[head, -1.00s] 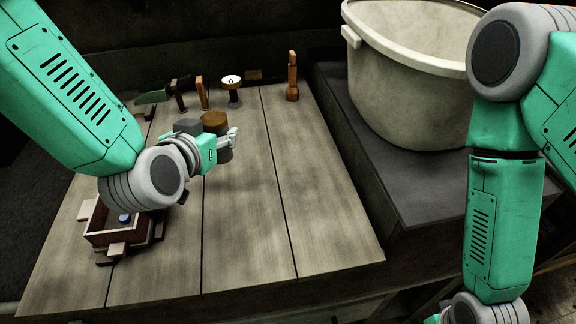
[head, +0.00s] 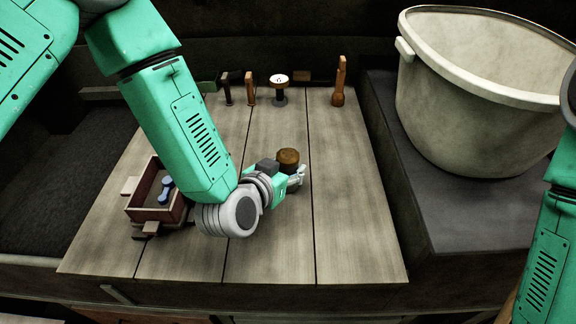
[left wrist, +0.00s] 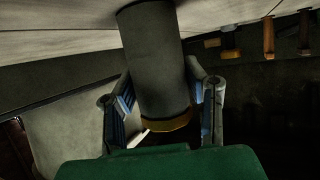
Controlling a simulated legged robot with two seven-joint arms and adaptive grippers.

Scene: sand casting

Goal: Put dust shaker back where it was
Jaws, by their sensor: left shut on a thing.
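The dust shaker is a grey cylinder with a brown cap (head: 288,158). It is in my left gripper (head: 298,180), over the middle of the plank table (head: 345,230). In the left wrist view, the fingers of the left gripper (left wrist: 160,105) are shut around the grey body of the dust shaker (left wrist: 155,55). The fingers partly hide it in the head view. It looks upright, but I cannot tell whether its base touches the table. My right arm shows at the right edge of the head view; its gripper is out of frame.
A row of hand tools stands along the table's back edge, among them a round-topped tool (head: 279,85) and an orange-brown tool (head: 339,85). A wooden box (head: 150,213) sits at the left. A large pale bucket (head: 470,100) stands at right. The right planks are clear.

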